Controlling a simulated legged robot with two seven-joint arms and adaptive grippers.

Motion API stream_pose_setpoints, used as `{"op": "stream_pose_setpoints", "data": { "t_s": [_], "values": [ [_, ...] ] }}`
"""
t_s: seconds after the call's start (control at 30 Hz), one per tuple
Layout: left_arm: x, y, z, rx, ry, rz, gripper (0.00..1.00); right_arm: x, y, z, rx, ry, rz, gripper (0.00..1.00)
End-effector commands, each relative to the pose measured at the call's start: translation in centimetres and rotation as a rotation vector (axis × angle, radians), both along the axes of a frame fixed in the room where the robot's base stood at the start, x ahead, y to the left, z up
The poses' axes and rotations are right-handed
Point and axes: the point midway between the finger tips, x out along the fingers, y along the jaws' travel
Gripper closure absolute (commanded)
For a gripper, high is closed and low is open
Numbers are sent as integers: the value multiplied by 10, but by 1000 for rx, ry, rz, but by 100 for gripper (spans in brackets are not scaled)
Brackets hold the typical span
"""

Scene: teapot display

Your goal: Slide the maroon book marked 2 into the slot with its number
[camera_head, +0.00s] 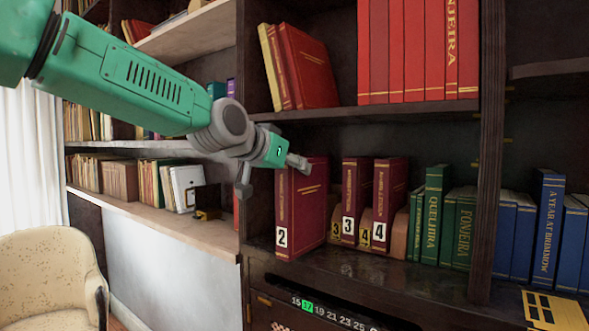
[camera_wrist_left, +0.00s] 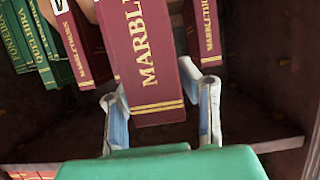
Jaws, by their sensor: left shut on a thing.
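The maroon book marked 2 (camera_head: 312,215) stands upright at the front of the shelf, further forward than the maroon books marked 3 (camera_head: 357,190) and 4 (camera_head: 390,190) to its right. My left gripper (camera_head: 272,177) is at its upper part and shut on it. In the left wrist view the fingers (camera_wrist_left: 155,90) lie on both sides of the maroon book (camera_wrist_left: 150,60). Tan slot holders with tags 3 (camera_head: 336,232) and 4 (camera_head: 365,233) show beside the books. The slot tag 2 is hidden. I cannot tell whether the book's base touches the shelf. My right gripper is not in view.
A drawer with numbers (camera_head: 330,312) is below. Another maroon book (camera_wrist_left: 206,35) shows in the left wrist view.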

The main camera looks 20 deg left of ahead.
Motion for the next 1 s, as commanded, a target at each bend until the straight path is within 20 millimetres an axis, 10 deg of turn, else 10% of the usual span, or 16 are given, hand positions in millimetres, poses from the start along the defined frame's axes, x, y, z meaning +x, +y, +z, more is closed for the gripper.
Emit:
{"op": "stream_pose_setpoints", "data": {
  "t_s": [1.0],
  "values": [
    [5, -1, 4, -1, -6, 1, 100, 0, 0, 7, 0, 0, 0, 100]
  ]
}}
